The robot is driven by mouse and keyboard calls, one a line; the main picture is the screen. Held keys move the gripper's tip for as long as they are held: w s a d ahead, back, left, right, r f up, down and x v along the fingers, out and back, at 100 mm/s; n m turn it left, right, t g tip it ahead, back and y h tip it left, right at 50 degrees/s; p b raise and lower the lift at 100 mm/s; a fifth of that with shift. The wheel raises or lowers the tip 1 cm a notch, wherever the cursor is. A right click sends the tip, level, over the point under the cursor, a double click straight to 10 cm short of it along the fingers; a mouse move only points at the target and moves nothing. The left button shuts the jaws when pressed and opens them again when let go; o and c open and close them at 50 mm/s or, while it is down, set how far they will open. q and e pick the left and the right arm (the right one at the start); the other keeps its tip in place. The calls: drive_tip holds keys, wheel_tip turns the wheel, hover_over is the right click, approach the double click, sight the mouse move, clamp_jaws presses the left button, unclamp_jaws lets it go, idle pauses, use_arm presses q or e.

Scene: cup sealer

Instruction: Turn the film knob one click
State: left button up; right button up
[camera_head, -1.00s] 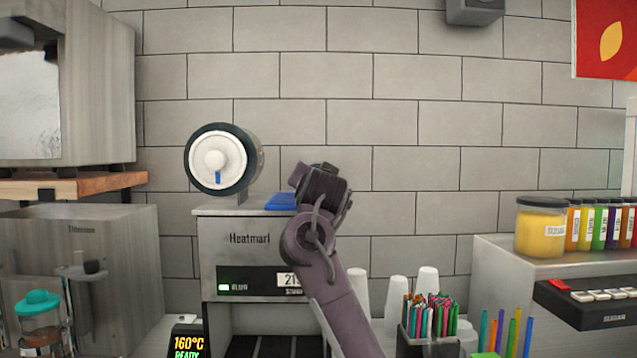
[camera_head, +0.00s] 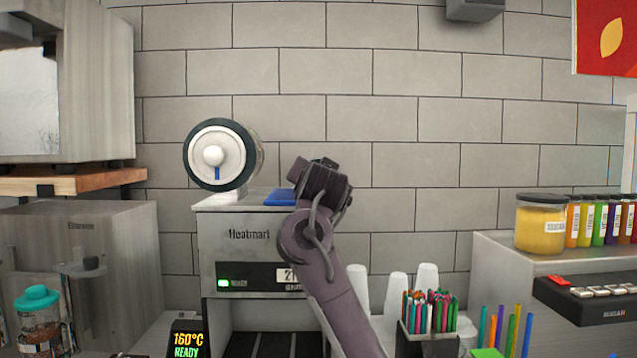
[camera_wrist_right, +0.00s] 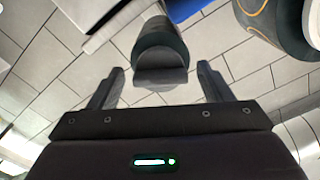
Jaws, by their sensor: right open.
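The film roll (camera_head: 248,148) sits on top of the cup sealer (camera_head: 235,255). Its round white end (camera_head: 200,165) faces me, with a white knob (camera_head: 212,156) at the centre and a blue mark pointing straight down. My right gripper (camera_head: 321,180) is to the right of the roll, apart from the knob in the picture; its fingers are hard to make out there. In the right wrist view my right gripper (camera_wrist_right: 160,88) is open. A dark rounded body with a grey face (camera_wrist_right: 160,65) appears between and beyond its fingers; I cannot tell what it is. My left gripper is out of view.
A blue item (camera_head: 281,197) lies on the sealer beside my right wrist. White cups (camera_head: 396,292) and a holder of coloured sticks (camera_head: 430,318) stand to the right of my arm. A wooden shelf (camera_head: 70,182) is at the left. The wall behind the roll is bare.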

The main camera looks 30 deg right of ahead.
drive_tip(key=b+v, duration=0.2)
drive_tip(key=v, duration=0.4)
drive_tip(key=shift+s, duration=0.3)
drive_tip(key=shift+a, duration=0.15)
